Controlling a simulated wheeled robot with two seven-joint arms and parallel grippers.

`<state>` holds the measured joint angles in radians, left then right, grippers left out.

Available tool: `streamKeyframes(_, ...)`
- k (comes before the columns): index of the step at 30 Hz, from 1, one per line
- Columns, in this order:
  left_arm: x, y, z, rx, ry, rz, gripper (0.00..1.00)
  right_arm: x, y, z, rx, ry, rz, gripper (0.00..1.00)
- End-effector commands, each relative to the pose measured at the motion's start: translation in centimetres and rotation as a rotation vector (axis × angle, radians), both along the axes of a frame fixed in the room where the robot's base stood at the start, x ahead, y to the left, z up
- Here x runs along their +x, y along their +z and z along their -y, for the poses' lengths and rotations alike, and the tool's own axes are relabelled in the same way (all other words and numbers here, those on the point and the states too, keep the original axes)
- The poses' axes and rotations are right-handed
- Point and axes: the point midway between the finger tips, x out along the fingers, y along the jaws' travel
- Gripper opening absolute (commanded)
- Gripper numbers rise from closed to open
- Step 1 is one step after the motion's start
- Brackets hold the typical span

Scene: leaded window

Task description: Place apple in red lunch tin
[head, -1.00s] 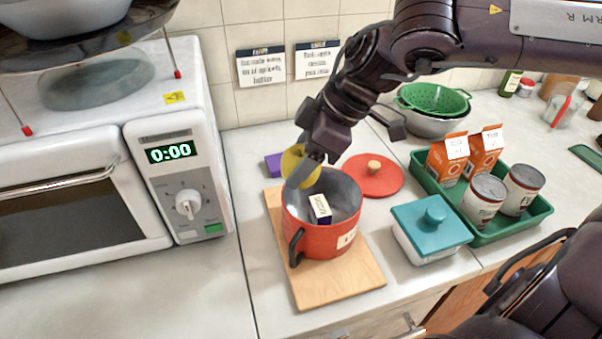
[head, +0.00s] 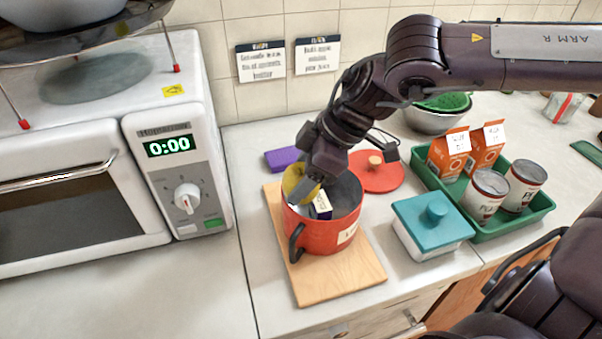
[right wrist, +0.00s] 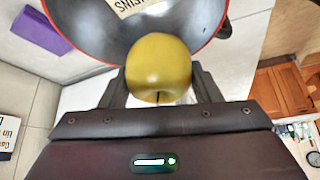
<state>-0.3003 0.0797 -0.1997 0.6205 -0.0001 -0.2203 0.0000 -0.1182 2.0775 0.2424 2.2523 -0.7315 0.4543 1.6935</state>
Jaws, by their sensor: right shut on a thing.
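The apple (head: 297,184) is yellow-green and is held in my right gripper (head: 305,190), at the far left part of the red tin's mouth. The red tin (head: 325,236) is round, with a dark handle and a pale label, and stands open on a wooden board. A small box labelled as raisins (head: 320,206) is inside it. In the right wrist view the apple (right wrist: 158,68) sits between the two fingers, with the tin's dark inside (right wrist: 185,35) beyond it. Whether the apple touches the tin wall I cannot tell. My left gripper is out of view.
A red lid (head: 376,180) lies behind the tin to the right, and a purple block (head: 283,158) behind it. A teal-lidded box (head: 432,228) and a green tray (head: 530,222) with cartons and cans stand right. A microwave (head: 180,150) stands left.

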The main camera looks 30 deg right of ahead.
Motion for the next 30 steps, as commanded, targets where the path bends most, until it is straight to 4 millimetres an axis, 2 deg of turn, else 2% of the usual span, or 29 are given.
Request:
streamKeyframes(2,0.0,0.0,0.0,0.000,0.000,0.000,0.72,0.0,0.1,0.0,0.000,0.000,0.002,0.32)
streamKeyframes(3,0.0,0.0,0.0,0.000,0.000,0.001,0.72,0.0,0.0,0.0,0.000,0.000,0.000,0.62)
streamKeyframes(7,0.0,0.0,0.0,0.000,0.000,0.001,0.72,0.0,0.0,0.0,0.000,0.000,0.000,0.79)
streamKeyframes(17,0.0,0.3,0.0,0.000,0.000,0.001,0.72,0.0,0.4,0.0,0.000,0.000,0.001,0.79)
streamKeyframes(21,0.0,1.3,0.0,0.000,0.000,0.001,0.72,0.0,1.8,0.1,0.000,-0.002,0.002,0.79)
streamKeyframes(23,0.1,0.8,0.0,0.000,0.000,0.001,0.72,-0.2,2.3,0.4,0.001,-0.001,0.006,0.79)
streamKeyframes(30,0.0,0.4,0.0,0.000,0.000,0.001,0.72,-1.4,6.1,2.3,0.002,-0.002,0.008,0.79)
